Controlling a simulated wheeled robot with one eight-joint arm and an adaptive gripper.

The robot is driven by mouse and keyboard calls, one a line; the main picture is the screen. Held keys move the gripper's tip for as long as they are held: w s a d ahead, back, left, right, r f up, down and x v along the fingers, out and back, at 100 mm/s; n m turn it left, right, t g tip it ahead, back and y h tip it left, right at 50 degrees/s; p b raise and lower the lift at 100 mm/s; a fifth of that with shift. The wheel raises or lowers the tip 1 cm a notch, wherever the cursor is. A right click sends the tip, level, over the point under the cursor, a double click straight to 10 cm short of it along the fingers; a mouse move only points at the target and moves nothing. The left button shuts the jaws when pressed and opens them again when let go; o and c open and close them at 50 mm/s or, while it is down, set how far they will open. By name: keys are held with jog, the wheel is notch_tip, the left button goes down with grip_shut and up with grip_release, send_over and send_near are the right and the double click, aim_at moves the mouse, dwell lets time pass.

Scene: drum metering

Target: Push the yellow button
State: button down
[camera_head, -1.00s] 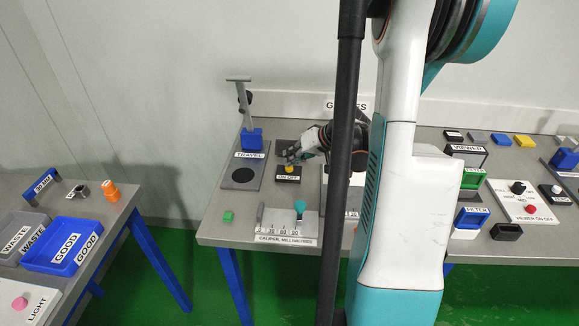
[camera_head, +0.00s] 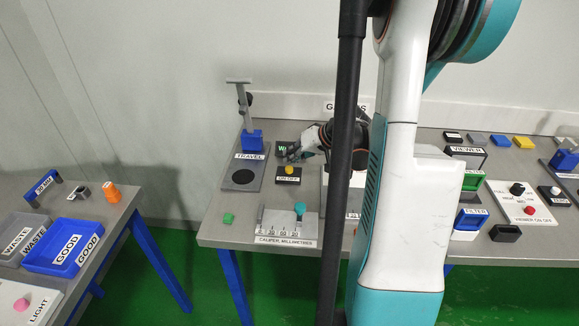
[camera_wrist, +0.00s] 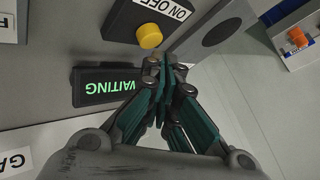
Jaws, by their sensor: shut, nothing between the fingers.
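The yellow button (camera_head: 289,169) sits on a black box labelled ON OFF (camera_head: 287,180) on the grey table. In the wrist view the round button (camera_wrist: 149,36) stands up from its box, just beyond and left of the fingertips. My gripper (camera_head: 289,156) is shut and empty, just behind the button in the head view. Its fingertips also show in the wrist view (camera_wrist: 163,61), close to the button; I cannot tell whether they touch it. A black display (camera_wrist: 106,86) beside the gripper reads WAITING in green.
A plate labelled TRAVEL (camera_head: 245,172) with a blue-based stand (camera_head: 252,140) is left of the button. My arm hides part of the table to the right.

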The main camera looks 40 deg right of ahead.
jog(key=shift+r+p, duration=2.15)
jog(key=shift+r, duration=0.85)
